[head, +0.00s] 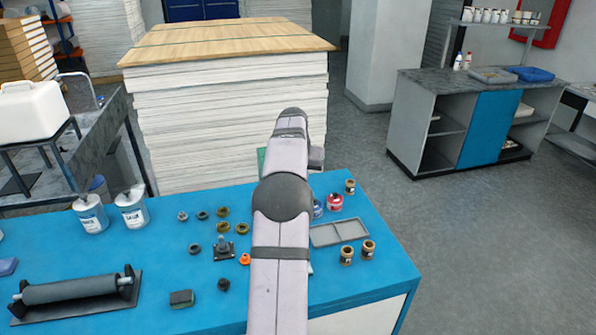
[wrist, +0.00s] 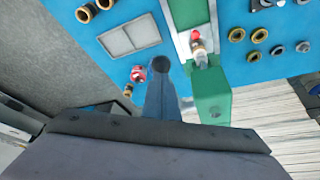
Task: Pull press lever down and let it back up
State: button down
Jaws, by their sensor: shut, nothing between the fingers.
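The green press (wrist: 207,95) stands right of centre in the wrist view, with a red part and a metal part beside it over the blue table. In the head view only a sliver of green (head: 262,161) shows beside my arm, which hides the rest. My gripper (wrist: 163,78) is shut and empty, its narrow grey-blue fingers left of the press body. A dark round end, perhaps the press lever's knob (wrist: 164,62), shows at the fingertips. I cannot tell whether they touch or how the lever stands.
The blue table (head: 150,265) holds a roller (head: 75,290), white bottles (head: 131,210), several small rings and knobs, a grey divided tray (head: 339,232), and small jars (head: 347,254). A tall paper stack (head: 235,120) stands behind. Bare blue table shows at the front right.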

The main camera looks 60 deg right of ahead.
jog(key=shift+w+f+b, duration=0.1)
jog(key=shift+f+b, duration=0.55)
jog(key=shift+f, duration=0.8)
jog(key=shift+a+f, duration=0.15)
jog(key=shift+f, duration=0.55)
jog(key=shift+r, duration=0.1)
jog(key=r+p, duration=0.4)
jog(key=r, duration=0.1)
jog(key=shift+d+r+p, duration=0.15)
jog(key=shift+d+p, duration=0.1)
jog(key=shift+p, duration=0.05)
notch_tip(320, 180, up, 8)
jog(key=p, duration=0.7)
jog(key=shift+w, duration=0.1)
